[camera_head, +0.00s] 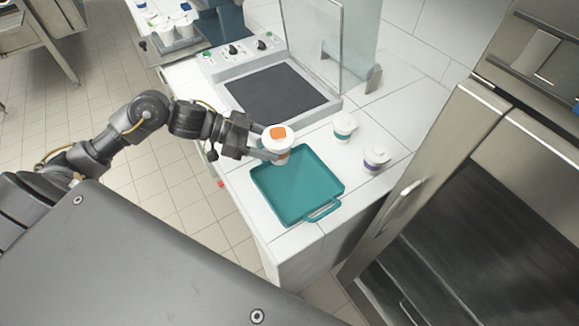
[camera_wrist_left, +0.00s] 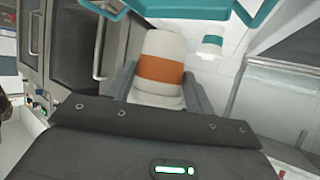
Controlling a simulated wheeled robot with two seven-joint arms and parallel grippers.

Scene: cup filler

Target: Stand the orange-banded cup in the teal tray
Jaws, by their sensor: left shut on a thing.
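The teal tray (camera_head: 297,189) lies on the white counter and looks empty. The cup overlaps the tray's far edge in the head view. I cannot tell whether it touches the tray. Part of the tray (camera_wrist_left: 190,9) shows at the top of the left wrist view. My right gripper is not in view.
A teal-banded cup (camera_head: 344,127) and a purple-banded cup (camera_head: 376,158) stand on the counter right of the tray. A machine with a dark plate (camera_head: 272,91) and a clear panel (camera_head: 314,40) is behind. A steel cabinet (camera_head: 470,200) stands at the right.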

